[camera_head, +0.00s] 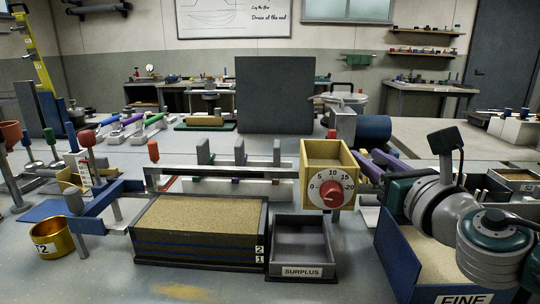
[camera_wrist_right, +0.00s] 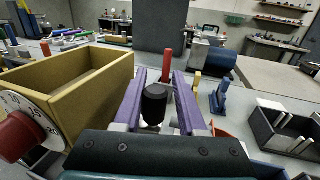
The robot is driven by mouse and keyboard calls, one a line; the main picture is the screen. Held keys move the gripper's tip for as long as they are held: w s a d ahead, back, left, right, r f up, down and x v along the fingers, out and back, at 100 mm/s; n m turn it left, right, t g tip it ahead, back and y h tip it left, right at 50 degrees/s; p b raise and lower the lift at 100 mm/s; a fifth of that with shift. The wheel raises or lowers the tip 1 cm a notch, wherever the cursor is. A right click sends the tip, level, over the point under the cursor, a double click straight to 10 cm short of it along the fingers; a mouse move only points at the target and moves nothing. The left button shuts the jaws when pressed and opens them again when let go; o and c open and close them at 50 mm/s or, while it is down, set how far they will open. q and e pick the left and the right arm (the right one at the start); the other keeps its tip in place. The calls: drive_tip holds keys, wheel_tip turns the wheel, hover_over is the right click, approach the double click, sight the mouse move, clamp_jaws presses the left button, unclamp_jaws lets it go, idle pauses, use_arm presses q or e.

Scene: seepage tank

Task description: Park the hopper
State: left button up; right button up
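The hopper (camera_head: 327,158) is a yellow open box with a 0–20 dial and a red knob on its front. It is at the right end of a grey rail (camera_head: 225,173) behind the sand tank (camera_head: 200,252). In the right wrist view the hopper (camera_wrist_right: 75,88) fills the left side. My right gripper (camera_head: 383,165) is just right of the hopper, with purple fingers apart. In the wrist view, a black knob (camera_wrist_right: 155,103) stands between the fingers (camera_wrist_right: 158,100), with small gaps beside it. My left gripper is not in view.
A surplus tray (camera_head: 302,275) stands below the hopper, beside the sand tank. A blue bin of sand marked FINE (camera_head: 405,255) is under my right arm. A gold cup (camera_head: 53,240) and a blue frame (camera_head: 95,203) are at left. A dark panel (camera_head: 275,95) stands behind.

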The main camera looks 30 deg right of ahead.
drive_tip(key=v, duration=0.9)
drive_tip(key=shift+s, duration=0.4)
